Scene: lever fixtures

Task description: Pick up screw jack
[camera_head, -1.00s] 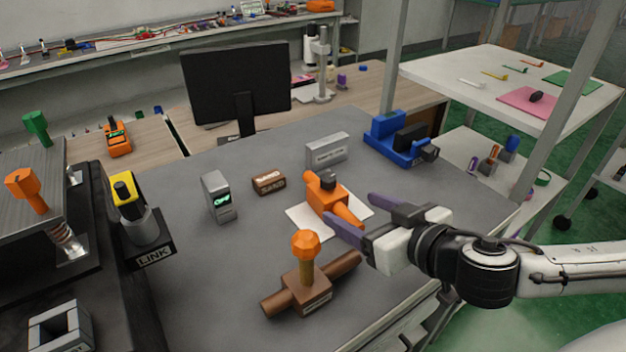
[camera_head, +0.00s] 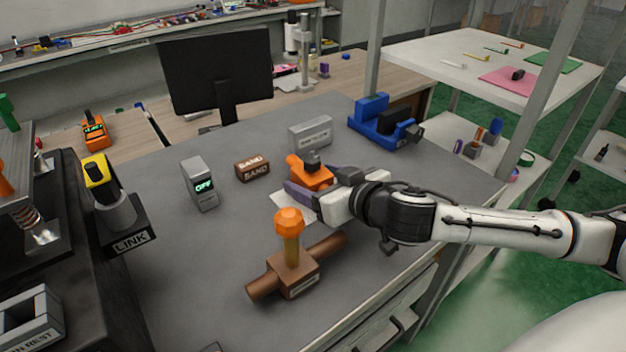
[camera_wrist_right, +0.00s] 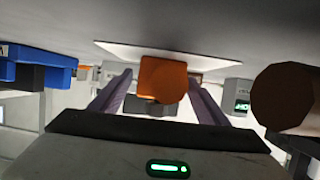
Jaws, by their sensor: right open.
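An orange piece with a dark top, which I take to be the screw jack (camera_head: 298,163), sits on a white sheet (camera_head: 285,206) on the grey table. My right gripper (camera_head: 311,179) reaches in from the right, low over the sheet, with its purple fingers on either side of the orange piece. In the right wrist view the orange end (camera_wrist_right: 162,80) shows between the two open fingers (camera_wrist_right: 160,92), with gaps visible on both sides. The far part of the piece is hidden there. My left gripper is not in view.
A brown valve-like fixture with an orange knob (camera_head: 289,221) stands close in front of my right arm. A sand block (camera_head: 252,169), a grey box marked OFF (camera_head: 201,184), a grey block (camera_head: 310,132) and a blue vise (camera_head: 378,122) stand around. The table's left middle is clear.

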